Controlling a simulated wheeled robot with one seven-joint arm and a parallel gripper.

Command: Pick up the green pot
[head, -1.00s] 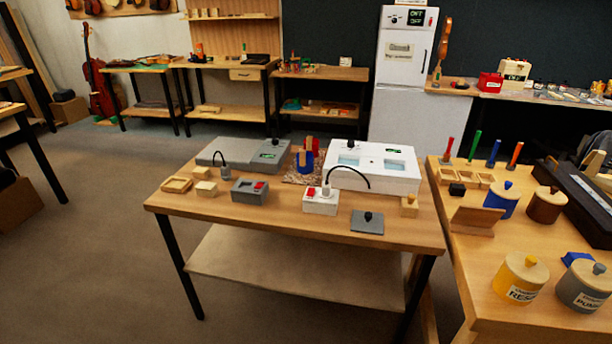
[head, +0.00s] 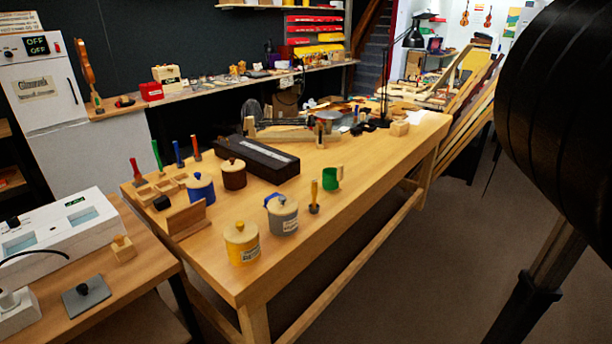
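The green pot (head: 331,180) stands upright on the wooden bench (head: 372,165) near its front edge, right of the grey lidded pot (head: 284,216). It looks open at the top, with a light wooden piece at its right side. A small dark cup with a yellow-handled tool (head: 314,197) stands just left of it. My gripper is not in view. A large black rounded shape at the upper right hides part of the room.
A yellow lidded pot (head: 241,243), a blue pot (head: 201,188) and a brown pot (head: 232,174) stand further left. A long black case (head: 258,158) lies behind. Bench surface right of the green pot is clear. A lower table (head: 75,310) adjoins at left.

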